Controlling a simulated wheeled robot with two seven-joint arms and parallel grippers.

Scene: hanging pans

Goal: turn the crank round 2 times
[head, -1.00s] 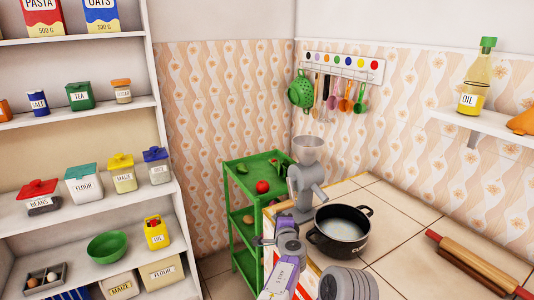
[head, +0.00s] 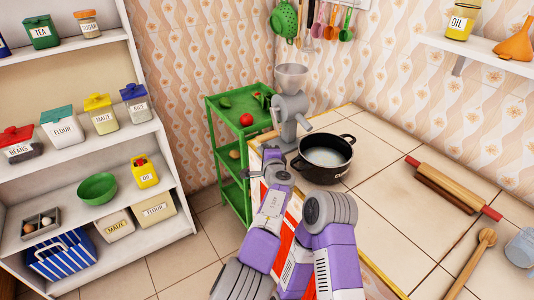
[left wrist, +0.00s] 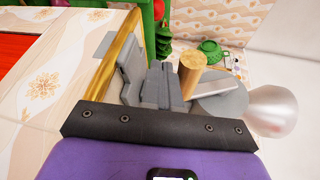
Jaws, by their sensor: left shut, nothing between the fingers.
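The grey hand mill (head: 288,112) with a funnel on top stands at the table's far left corner. Its crank shows in the left wrist view as a wooden grip (left wrist: 191,73) and a pale metal arm (left wrist: 213,88). In the head view the crank cannot be made out clearly near my gripper. My left gripper (head: 268,163) is just in front of the mill, beyond the table's left edge. In the left wrist view its grey fingers (left wrist: 150,83) are shut and empty, beside the wooden grip; contact cannot be told. My right gripper is not in view.
A black pot (head: 325,160) stands on the tiled table (head: 385,215), close right of the mill. A rolling pin (head: 452,187) and wooden spoon (head: 470,262) lie further right. A green rack (head: 232,190) stands behind the left side. Shelves (head: 150,245) are at left.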

